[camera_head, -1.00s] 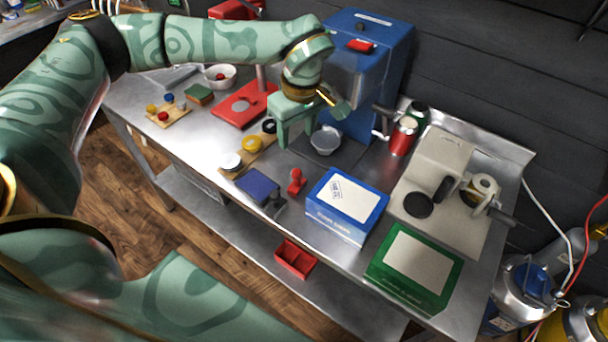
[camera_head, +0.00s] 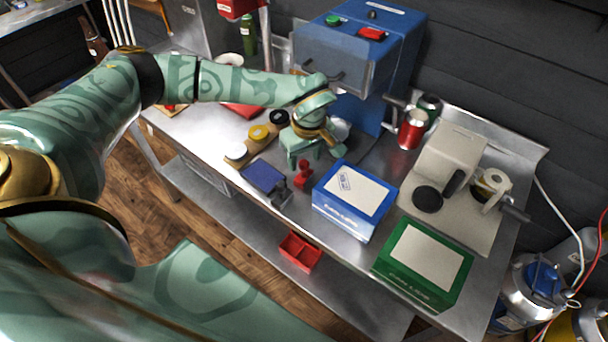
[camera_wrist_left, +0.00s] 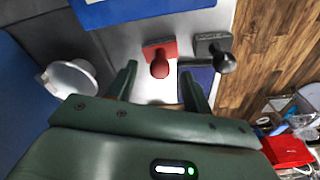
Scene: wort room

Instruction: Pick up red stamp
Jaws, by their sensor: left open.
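The red stamp (camera_head: 303,176) stands upright on the steel table, between the dark blue ink pad and the blue-and-white box. It also shows in the left wrist view (camera_wrist_left: 159,58), just beyond the fingertips and between their lines. My left gripper (camera_head: 306,162) is open and empty, pointing down just behind the stamp in the head view. In the left wrist view its two green fingers (camera_wrist_left: 160,85) stand apart with nothing between them. A dark stamp (camera_wrist_left: 222,52) is beside the red one, near the table edge. My right gripper is not in view.
The blue-and-white box (camera_head: 353,199) stands close to the right of the stamp, with a green box (camera_head: 424,263) further right. The dark blue ink pad (camera_head: 264,176) lies to the left. A blue machine (camera_head: 362,60) stands behind; a grey bowl (camera_wrist_left: 72,77) is near the gripper.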

